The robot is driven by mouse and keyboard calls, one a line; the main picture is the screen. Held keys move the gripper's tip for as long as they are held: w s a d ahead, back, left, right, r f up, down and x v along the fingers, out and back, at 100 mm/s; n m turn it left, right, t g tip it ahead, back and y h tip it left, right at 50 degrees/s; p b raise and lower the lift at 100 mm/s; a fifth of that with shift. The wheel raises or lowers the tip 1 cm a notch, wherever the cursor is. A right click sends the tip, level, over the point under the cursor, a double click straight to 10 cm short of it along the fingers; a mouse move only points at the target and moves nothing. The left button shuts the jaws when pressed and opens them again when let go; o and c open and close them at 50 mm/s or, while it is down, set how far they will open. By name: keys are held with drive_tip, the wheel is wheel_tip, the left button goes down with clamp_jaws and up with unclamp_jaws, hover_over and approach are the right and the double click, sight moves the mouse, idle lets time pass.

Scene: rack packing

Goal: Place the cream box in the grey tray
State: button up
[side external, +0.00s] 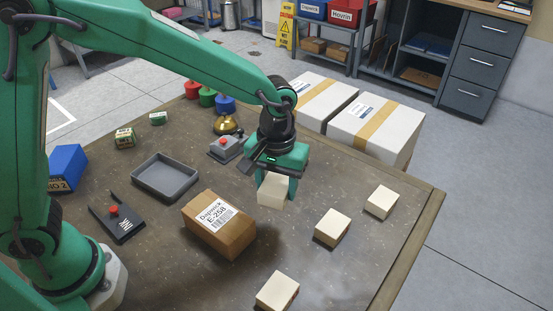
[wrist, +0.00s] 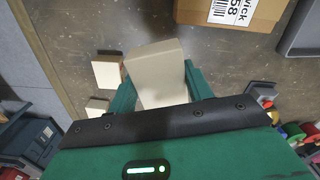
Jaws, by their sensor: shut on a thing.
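A cream box (side external: 274,189) is between the fingers of my gripper (side external: 284,182), which is shut on it and holds it above the table. In the wrist view the held cream box (wrist: 156,72) is tilted between the two green fingers of my gripper (wrist: 163,88). The grey tray (side external: 165,178) lies on the table left of my gripper, and it looks empty. Part of the tray shows at the top right of the wrist view (wrist: 298,38). Three more cream boxes stand on the table: one at the right (side external: 381,202), one nearer (side external: 332,228) and one at the front (side external: 277,291).
A brown carton (side external: 219,225) stands between my gripper and the tray's near side. A black device with a red button (side external: 117,217), a blue block (side external: 67,168), a brass bell (side external: 227,125) and coloured cylinders (side external: 208,97) are also on the table. White cartons (side external: 376,132) stand behind.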

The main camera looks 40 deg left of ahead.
drive_tip(key=s+a+n, duration=0.2)
drive_tip(key=a+n, duration=0.5)
drive_tip(key=a, duration=0.5)
drive_tip(key=n, duration=0.7)
hover_over(165, 179)
wheel_tip(165, 179, down, 7)
drive_tip(key=shift+r, duration=0.15)
drive_tip(key=shift+f, duration=2)
drive_tip(key=o, duration=0.6)
drive_tip(key=shift+f, duration=0.15)
drive_tip(key=shift+o, duration=0.7)
